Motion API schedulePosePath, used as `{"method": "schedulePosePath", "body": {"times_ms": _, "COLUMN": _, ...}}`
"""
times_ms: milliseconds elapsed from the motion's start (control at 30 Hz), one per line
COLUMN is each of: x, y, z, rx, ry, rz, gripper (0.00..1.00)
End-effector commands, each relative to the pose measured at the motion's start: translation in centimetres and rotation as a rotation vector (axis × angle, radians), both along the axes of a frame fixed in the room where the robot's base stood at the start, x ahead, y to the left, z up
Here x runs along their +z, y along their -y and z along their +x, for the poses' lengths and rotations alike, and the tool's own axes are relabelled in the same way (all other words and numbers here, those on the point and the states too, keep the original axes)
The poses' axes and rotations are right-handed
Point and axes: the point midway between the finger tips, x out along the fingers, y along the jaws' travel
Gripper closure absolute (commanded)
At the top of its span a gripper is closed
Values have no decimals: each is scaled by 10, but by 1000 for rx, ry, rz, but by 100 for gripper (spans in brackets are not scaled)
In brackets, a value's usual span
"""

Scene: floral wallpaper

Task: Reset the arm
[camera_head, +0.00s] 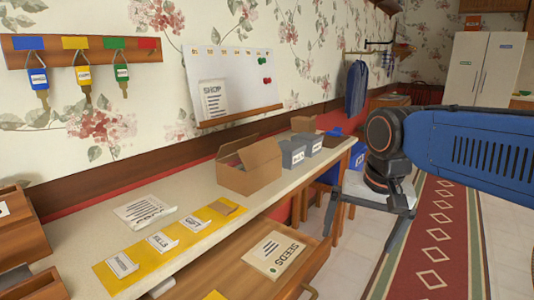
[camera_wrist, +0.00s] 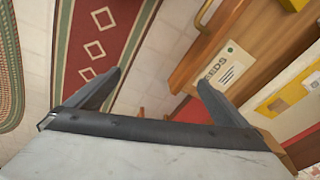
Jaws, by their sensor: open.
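My gripper (camera_head: 402,222) hangs at the right of the head view, below my blue arm. Its two grey fingers are spread apart with nothing between them. In the wrist view my gripper (camera_wrist: 155,92) shows both fingers apart over the floor and the front of an open drawer. The drawer (camera_head: 312,262) is pulled out below the counter at the lower middle of the head view. A seeds packet (camera_head: 275,254) lies in it, and the packet also shows in the wrist view (camera_wrist: 230,70). My gripper is to the right of the drawer, apart from it.
The counter (camera_head: 190,190) runs along the wall. It bears an open cardboard box (camera_head: 249,167), grey bins (camera_head: 293,154) and a yellow strip (camera_head: 120,265) with labelled cards. Keys (camera_head: 83,74) hang on a wall rack. A red patterned rug (camera_head: 436,240) lies on open floor at right.

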Motion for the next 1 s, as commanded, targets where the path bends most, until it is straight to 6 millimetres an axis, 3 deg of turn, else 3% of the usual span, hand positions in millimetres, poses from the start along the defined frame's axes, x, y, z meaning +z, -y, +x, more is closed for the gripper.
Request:
{"method": "schedulePosePath", "body": {"times_ms": 200, "x": -42, "y": 46, "z": -49, "rx": 112, "ry": 91, "rz": -44, "gripper": 0}}
{"method": "schedulePosePath", "body": {"times_ms": 500, "x": -97, "y": 82, "z": -99, "rx": 247, "ry": 186, "rz": -126, "gripper": 0}}
{"method": "schedulePosePath", "body": {"times_ms": 700, "x": -110, "y": 88, "z": -110, "rx": 279, "ry": 205, "rz": -151, "gripper": 0}}
{"method": "schedulePosePath", "body": {"times_ms": 1000, "x": -110, "y": 88, "z": -110, "rx": 282, "ry": 205, "rz": -151, "gripper": 0}}
